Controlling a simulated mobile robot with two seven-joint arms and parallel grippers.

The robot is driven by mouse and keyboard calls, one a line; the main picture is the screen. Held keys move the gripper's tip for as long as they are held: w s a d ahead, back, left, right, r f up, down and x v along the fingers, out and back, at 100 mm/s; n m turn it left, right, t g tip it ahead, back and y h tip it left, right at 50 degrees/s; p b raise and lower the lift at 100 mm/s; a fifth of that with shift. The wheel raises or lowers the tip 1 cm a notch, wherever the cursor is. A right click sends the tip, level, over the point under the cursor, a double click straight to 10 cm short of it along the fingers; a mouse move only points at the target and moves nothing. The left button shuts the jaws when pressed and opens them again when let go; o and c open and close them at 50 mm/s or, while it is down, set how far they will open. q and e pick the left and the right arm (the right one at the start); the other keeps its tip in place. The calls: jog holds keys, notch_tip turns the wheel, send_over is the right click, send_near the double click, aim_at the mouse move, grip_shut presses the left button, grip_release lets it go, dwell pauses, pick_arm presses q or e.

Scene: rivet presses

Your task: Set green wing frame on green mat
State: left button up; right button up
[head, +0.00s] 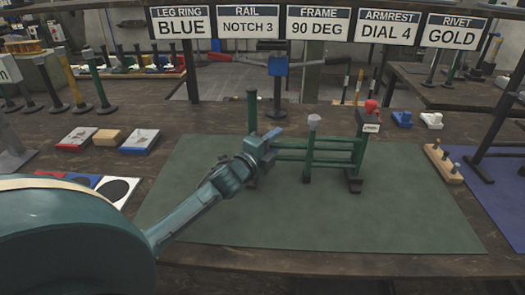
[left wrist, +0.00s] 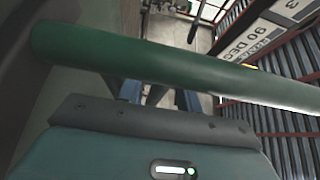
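The green wing frame (head: 318,164) stands upright near the middle of the green mat (head: 330,220). It has posts joined by horizontal rails, with dark feet that appear to rest on the mat. My left gripper (head: 264,147) is at the frame's left post, overlapping the rail ends. In the left wrist view a green tube (left wrist: 180,70) of the frame crosses close in front of the gripper's palm. The tube hides much of the fingers, so whether they are closed on it is unclear. My right gripper is in neither view.
A red-topped clamp (head: 370,108) stands at the frame's right end. A wooden block with pegs (head: 443,163) and a blue mat (head: 492,182) lie to the right. Small trays (head: 140,140) lie at left. Signs (head: 318,24) hang above. The mat's front and right are clear.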

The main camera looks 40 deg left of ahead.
pick_arm(q)
jog(key=s, duration=1.1)
jog(key=shift+s, duration=0.25)
